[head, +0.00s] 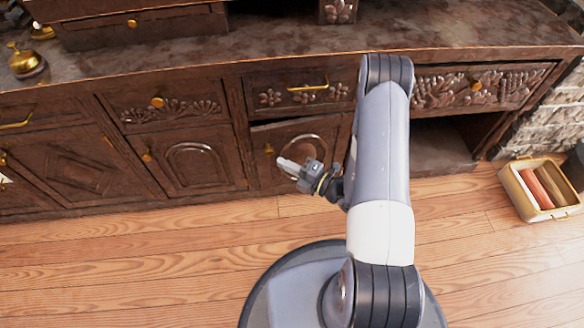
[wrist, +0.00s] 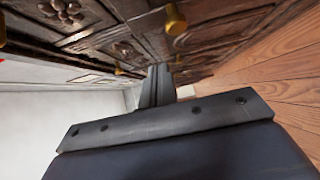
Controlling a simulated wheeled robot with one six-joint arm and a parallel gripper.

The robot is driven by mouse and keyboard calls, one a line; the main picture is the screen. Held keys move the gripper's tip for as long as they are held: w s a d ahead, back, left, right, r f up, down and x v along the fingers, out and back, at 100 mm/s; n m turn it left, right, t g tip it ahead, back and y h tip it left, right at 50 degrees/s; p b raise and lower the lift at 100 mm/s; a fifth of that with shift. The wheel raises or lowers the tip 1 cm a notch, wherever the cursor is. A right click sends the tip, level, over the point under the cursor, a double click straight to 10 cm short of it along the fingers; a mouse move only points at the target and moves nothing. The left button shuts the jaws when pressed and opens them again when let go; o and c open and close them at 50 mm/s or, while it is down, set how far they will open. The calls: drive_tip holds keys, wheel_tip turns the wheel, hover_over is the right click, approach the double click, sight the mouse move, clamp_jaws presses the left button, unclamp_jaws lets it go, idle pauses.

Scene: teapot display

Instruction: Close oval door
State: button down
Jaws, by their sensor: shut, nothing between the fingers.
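The door with the rounded carved panel (head: 322,137) is in the cabinet's lower row in the head view, right of centre, with a brass knob (head: 269,149) at its upper left. A dark gap along its top edge suggests it stands slightly ajar. My gripper (head: 284,163) is shut and empty in front of this door, just below and right of the knob; I cannot tell whether it touches. Its fingers and my forearm hide the door's lower and right parts. In the wrist view the shut fingers (wrist: 158,84) point along the cabinet front, below a brass knob (wrist: 175,19).
A similar arched door (head: 193,166) to the left looks shut. Drawers with brass handles (head: 307,87) run above. An open dark compartment (head: 440,145) is to the right. A tan box (head: 531,207) with rolls stands on the floor at right. The wooden floor (head: 130,255) at left is clear.

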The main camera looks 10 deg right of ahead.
sight(255, 141)
drive_tip(key=shift+w+a+b, duration=0.45)
drive_tip(key=shift+w+a, duration=0.35)
drive_tip(key=shift+w, duration=0.5)
drive_tip(key=shift+w+a+b, duration=0.5)
drive_tip(key=shift+w+a, duration=0.25)
drive_tip(key=shift+w, duration=0.5)
drive_tip(key=shift+w+a+b, duration=0.45)
drive_tip(key=shift+w+a, duration=0.35)
drive_tip(key=shift+w, duration=0.5)
